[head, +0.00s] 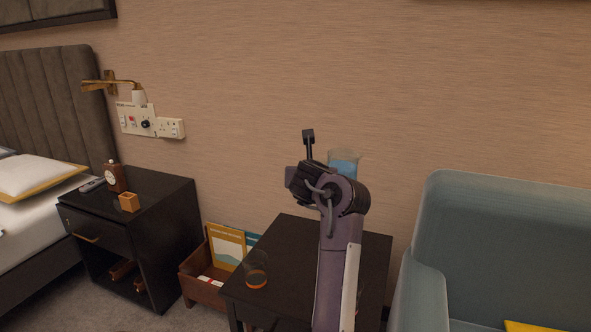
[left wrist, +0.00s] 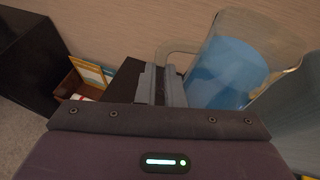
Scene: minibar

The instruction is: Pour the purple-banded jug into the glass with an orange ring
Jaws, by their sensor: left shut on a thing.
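A clear jug with blue liquid (head: 344,163) shows behind my left arm in the head view, partly hidden and roughly upright. In the left wrist view the jug (left wrist: 228,72) fills the upper right. My left gripper (left wrist: 163,82) is shut on its clear handle (left wrist: 176,50). No purple band can be made out. The glass with an orange ring (head: 256,280) stands on the dark side table (head: 282,238), near its left edge. The jug is up behind and to the right of this glass, apart from it. My right gripper is not in view.
A wooden box (head: 203,285) with cards and booklets stands on the floor left of the side table. A black nightstand (head: 165,215) is farther left. A blue-grey armchair (head: 490,235) stands on the right. The table's back left is clear.

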